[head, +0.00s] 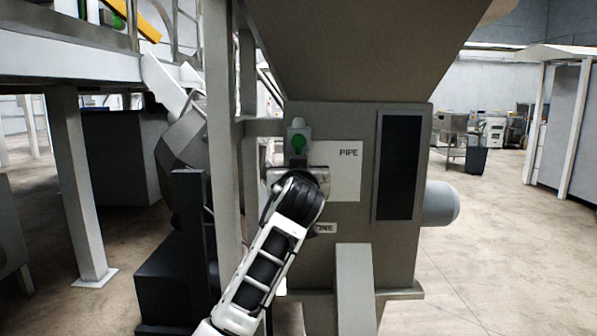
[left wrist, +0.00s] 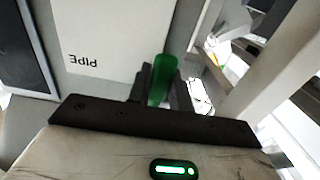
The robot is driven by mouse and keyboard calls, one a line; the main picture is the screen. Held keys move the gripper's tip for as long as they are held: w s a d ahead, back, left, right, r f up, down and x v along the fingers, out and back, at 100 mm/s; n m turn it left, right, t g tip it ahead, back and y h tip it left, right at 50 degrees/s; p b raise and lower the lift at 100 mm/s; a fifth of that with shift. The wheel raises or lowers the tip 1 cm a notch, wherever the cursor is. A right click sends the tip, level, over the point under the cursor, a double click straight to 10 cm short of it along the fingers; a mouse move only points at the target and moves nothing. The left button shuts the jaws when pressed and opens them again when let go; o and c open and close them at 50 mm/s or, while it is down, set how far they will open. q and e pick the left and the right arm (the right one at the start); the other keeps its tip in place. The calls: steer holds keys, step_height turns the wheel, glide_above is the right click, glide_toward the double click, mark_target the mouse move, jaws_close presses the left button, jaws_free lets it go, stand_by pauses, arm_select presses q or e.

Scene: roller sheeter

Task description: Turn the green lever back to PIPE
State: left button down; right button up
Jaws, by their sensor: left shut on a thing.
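The green lever (head: 298,143) is on the front of a grey machine cabinet. In the head view its green part shows just above my left gripper (head: 297,163), to the left of the white panel marked PIPE (head: 348,170). In the left wrist view the green lever (left wrist: 159,82) stands between the two dark fingers of my left gripper (left wrist: 160,86), which is shut on it. The PIPE panel (left wrist: 95,35) appears upside down there, to the left of the lever. A lower label ending in "ONE" (head: 326,228) is partly hidden by my left arm. My right gripper is not in view.
A grey upright post (head: 222,190) stands close to the left of my left arm. A dark recessed panel (head: 399,165) and a rounded grey cylinder (head: 441,203) are on the cabinet's right. Open floor (head: 490,240) lies to the right.

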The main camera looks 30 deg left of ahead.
arm_select(q)
steer(key=shift+w+d+f+n+b, duration=0.1)
steer(key=shift+d+n+b, duration=0.1)
steer(key=shift+n+b, duration=0.2)
steer(key=shift+w+d+r+n+b, duration=0.25)
steer(key=shift+d+n+b, duration=0.2)
steer(key=shift+n, duration=0.55)
steer(key=shift+w+d+r+n+b, duration=0.15)
steer(key=shift+w+d+n+b, duration=0.2)
steer(key=shift+n, duration=0.65)
steer(key=shift+w+d+r+n+b, duration=0.2)
steer(key=shift+d+n+b, duration=0.3)
steer(key=shift+n, duration=0.5)
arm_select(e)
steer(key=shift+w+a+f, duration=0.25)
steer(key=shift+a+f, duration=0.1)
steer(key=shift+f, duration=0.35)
arm_select(q)
steer(key=c, duration=1.3)
jaws_free()
steer(key=shift+o, duration=0.2)
